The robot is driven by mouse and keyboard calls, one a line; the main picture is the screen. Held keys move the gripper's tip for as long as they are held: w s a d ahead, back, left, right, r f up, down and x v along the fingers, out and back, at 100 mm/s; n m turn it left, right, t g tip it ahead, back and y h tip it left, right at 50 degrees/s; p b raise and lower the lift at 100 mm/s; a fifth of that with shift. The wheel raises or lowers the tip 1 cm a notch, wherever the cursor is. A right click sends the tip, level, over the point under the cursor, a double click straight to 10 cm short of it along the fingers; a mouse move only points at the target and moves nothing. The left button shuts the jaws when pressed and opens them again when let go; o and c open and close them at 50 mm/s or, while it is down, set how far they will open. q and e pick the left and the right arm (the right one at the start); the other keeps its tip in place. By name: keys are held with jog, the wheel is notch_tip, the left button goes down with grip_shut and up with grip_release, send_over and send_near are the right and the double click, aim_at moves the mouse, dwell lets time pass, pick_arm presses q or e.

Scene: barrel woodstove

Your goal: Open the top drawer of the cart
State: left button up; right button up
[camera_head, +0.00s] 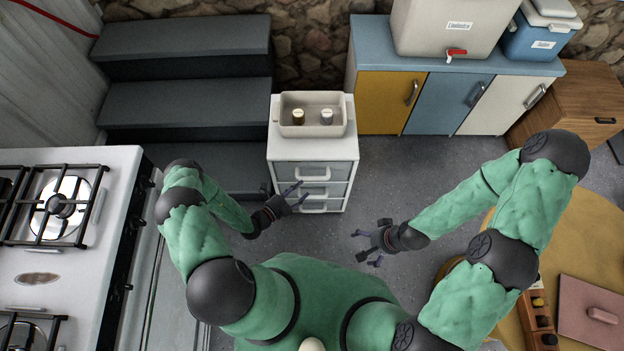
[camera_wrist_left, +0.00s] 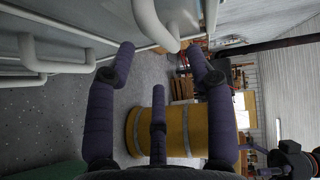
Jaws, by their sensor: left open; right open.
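The cart (camera_head: 313,148) is a white-topped unit with a stack of grey drawers, which look shut. The top drawer (camera_head: 335,172) has a pale bar handle (camera_head: 314,178). My left gripper (camera_head: 297,194) is open at the cart's front, its fingers near the handles. In the left wrist view, a white handle (camera_wrist_left: 154,24) shows between and just beyond the open fingertips (camera_wrist_left: 160,58); whether they touch it I cannot tell. My right gripper (camera_head: 364,248) is open and empty over the floor, right of and apart from the cart.
A beige bin (camera_head: 288,131) with two small jars stands on the cart. Dark steps (camera_head: 185,105) stand at the back left and a stove (camera_head: 65,225) at the left. A coloured cabinet (camera_head: 440,105) is at the back right, a round table (camera_head: 540,240) at the right. Floor between is clear.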

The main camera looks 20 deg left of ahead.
aim_at(312, 179)
pick_arm(q)
jog(key=b+x, duration=0.1)
jog(key=x, duration=0.6)
jog(key=shift+w+d+f, duration=0.1)
jog(key=shift+w+d, duration=0.1)
grip_shut()
